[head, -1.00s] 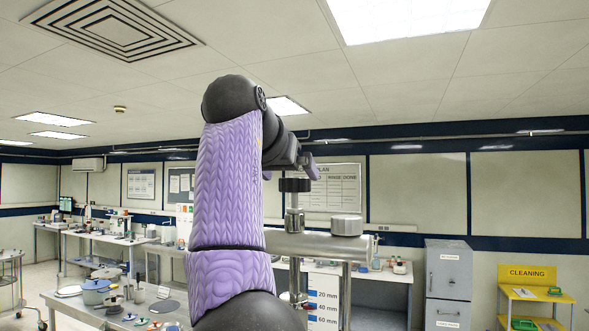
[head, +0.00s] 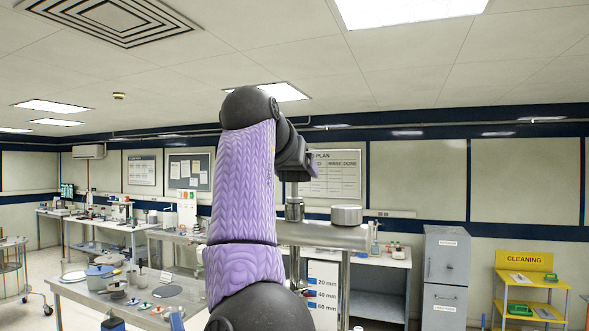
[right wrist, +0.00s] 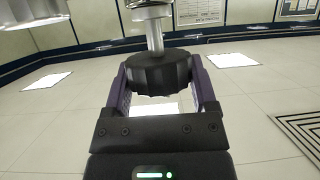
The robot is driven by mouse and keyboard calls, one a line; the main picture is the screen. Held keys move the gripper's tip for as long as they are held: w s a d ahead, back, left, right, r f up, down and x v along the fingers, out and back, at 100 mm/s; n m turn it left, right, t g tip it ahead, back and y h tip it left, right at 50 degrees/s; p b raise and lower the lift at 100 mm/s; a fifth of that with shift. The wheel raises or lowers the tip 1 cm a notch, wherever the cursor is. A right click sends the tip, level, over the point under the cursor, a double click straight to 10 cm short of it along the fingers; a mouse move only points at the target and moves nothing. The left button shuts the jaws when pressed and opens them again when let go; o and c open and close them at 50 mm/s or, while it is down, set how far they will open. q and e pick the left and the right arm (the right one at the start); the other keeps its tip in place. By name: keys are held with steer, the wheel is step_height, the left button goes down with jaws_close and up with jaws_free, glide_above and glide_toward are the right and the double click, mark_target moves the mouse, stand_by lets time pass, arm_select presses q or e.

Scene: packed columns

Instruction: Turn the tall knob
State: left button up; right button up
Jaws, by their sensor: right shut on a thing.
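The tall knob (right wrist: 158,74) is black with a ribbed rim, on a thin metal stem, and shows in the right wrist view. My right gripper (right wrist: 160,78) is shut on it, one purple finger on each side. In the head view my right gripper (head: 302,172) is at the top of the stem and hides the knob. The stem goes down into a small metal cylinder (head: 294,210) on a metal arm of the stand. My left gripper is not in view.
A short, wide metal cap (head: 346,215) stands on the same metal arm, right of the stem. A white 20/40/60 mm scale (head: 323,290) is below. A bench (head: 75,292) with pots and small parts is at the left. A grey cabinet (head: 446,262) stands at the right.

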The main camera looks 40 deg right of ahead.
steer(key=n+t+y+b, duration=0.2)
steer(key=n, duration=0.1)
steer(key=shift+t, duration=0.4)
steer(key=n+t+y+b, duration=0.1)
steer(key=n+t+y, duration=0.1)
steer(key=n+y, duration=0.1)
steer(key=shift+s+d+n+t, duration=0.1)
steer(key=shift+n+t, duration=0.2)
steer(key=n+t+y, duration=0.1)
steer(key=n+y, duration=0.2)
steer(key=y, duration=0.1)
steer(key=shift+r+n, duration=0.15)
steer(key=shift+n, duration=0.15)
steer(key=shift+n+y+p, duration=1.15)
steer(key=shift+n+y, duration=0.75)
steer(key=shift+y, duration=0.6)
steer(key=o, duration=1.2)
steer(key=shift+c, duration=0.2)
